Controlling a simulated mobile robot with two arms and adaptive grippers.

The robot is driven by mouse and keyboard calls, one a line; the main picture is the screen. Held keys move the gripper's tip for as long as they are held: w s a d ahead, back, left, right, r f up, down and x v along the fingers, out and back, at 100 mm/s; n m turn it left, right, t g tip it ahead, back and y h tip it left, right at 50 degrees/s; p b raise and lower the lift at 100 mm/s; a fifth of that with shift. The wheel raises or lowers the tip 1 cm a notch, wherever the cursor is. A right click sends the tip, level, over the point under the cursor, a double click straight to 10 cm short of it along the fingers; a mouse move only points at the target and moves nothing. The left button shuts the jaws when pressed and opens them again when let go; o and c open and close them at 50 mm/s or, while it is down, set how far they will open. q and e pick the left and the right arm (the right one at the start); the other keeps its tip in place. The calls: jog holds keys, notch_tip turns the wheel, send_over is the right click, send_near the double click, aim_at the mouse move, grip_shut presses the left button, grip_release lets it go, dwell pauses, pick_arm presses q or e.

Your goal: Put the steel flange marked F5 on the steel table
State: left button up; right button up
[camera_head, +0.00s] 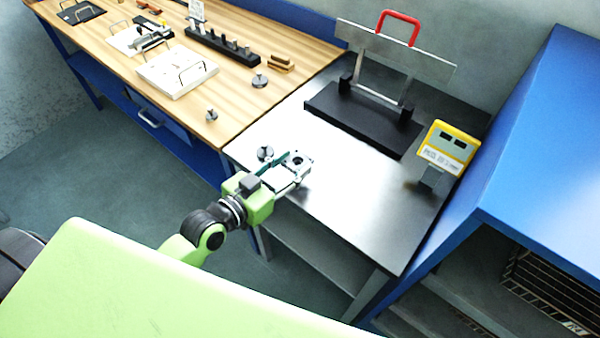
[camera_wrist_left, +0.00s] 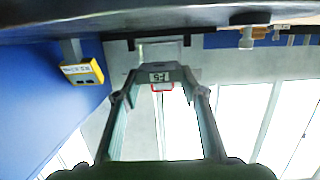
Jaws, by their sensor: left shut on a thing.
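My left gripper (camera_head: 291,173) is over the front left part of the steel table (camera_head: 375,215). It is shut on a grey steel flange (camera_head: 302,157), a flat plate with a dark round hole. In the left wrist view the flange (camera_wrist_left: 160,77) sits between the fingertips, with a small label that seems to read F5, upside down. That view is tilted over, with the tabletop along its top. The flange looks just above the tabletop; I cannot tell whether it touches. My right gripper is not in view.
A small round steel part (camera_head: 265,153) stands close left of the flange. A black stand with a steel plate and red handle (camera_head: 398,27) is at the back, a yellow display (camera_head: 448,147) at the right. The wooden bench (camera_head: 285,70) holds fixtures. The table's front right is clear.

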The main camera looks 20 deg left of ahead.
pick_arm(q)
jog(key=shift+w+d+f, duration=0.25)
jog(key=shift+d+f, duration=0.1)
jog(key=shift+f, duration=0.15)
jog(key=shift+w+d+f, duration=0.2)
jog(key=shift+d+f, duration=0.15)
jog(key=shift+f, duration=0.15)
notch_tip(320, 180, down, 3)
jog(key=shift+d+p, duration=0.15)
jog(key=shift+p, duration=0.2)
jog(key=shift+f, duration=0.15)
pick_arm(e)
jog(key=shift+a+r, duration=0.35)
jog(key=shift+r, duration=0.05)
pick_arm(q)
jog(key=o, duration=0.9)
jog(key=shift+f, duration=0.2)
jog(key=o, duration=0.4)
jog(key=shift+o, duration=0.2)
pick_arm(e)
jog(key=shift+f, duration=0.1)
pick_arm(q)
jog(key=shift+r, duration=0.15)
